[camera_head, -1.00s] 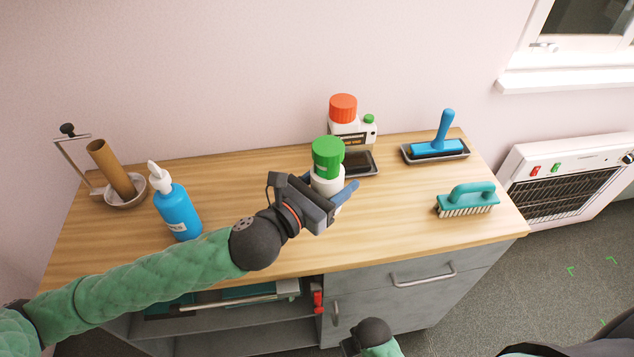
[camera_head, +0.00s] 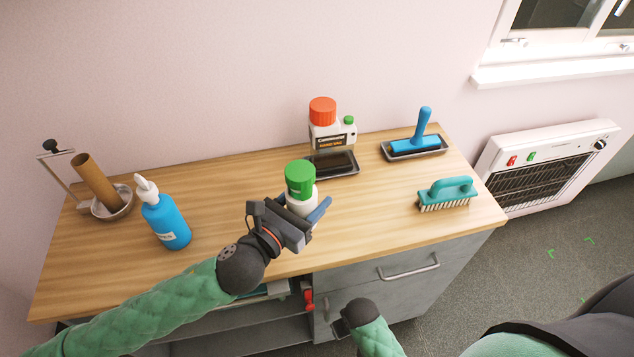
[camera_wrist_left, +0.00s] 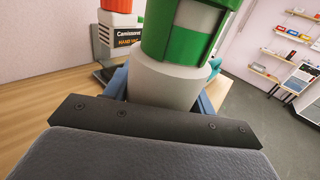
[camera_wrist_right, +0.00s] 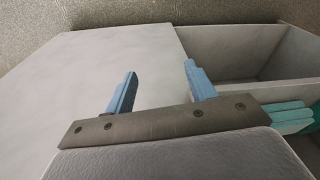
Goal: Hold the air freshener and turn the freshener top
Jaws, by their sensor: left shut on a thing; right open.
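The air freshener is a white bottle (camera_head: 301,203) with a green top (camera_head: 300,179). It stands upright over the middle of the wooden counter. My left gripper (camera_head: 308,212) is shut around its white body below the top. In the left wrist view the white body (camera_wrist_left: 165,85) and green top (camera_wrist_left: 185,30) fill the space beyond the gripper. Whether its base touches the counter is hidden. My right gripper (camera_wrist_right: 158,92) is open and empty, with its two blue fingers apart. In the head view it is low in front of the cabinet, below the counter top.
A blue spray bottle (camera_head: 167,225) and a cardboard tube (camera_head: 97,180) stand at the left. A red-capped jug (camera_head: 328,133) is behind the freshener. A blue-handled tool (camera_head: 421,135) and a teal brush (camera_head: 446,195) are at the right. The counter (camera_head: 370,225) is clear between.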

